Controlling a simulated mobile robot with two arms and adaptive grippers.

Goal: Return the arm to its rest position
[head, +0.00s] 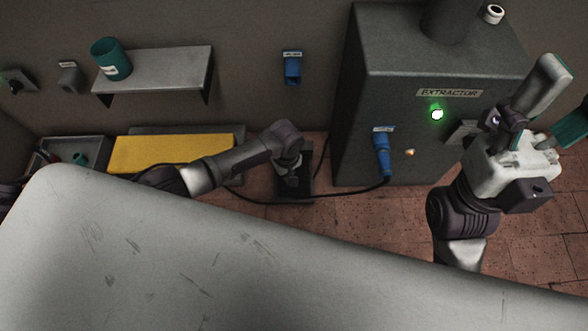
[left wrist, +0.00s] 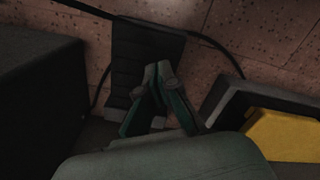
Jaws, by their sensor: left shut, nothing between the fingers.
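My left arm reaches in from the left in the head view. Its gripper (head: 290,181) points down over a black ribbed foot pedal (head: 307,172) on the floor, left of the extractor (head: 350,100). In the left wrist view the two fingers (left wrist: 160,72) meet at their tips with nothing between them, in front of the pedal (left wrist: 140,45). I cannot tell whether they touch it. A green light (head: 437,114) glows on the extractor. My right gripper (head: 560,98) is raised at the right with its fingers apart and empty.
A broad, pale, scuffed surface (head: 150,250) fills the foreground. A yellow panel (head: 165,154) and a grey tray (head: 95,150) lie at the left, below a shelf (head: 165,72) with a teal cup (head: 110,60). A cable (head: 345,199) runs along the floor.

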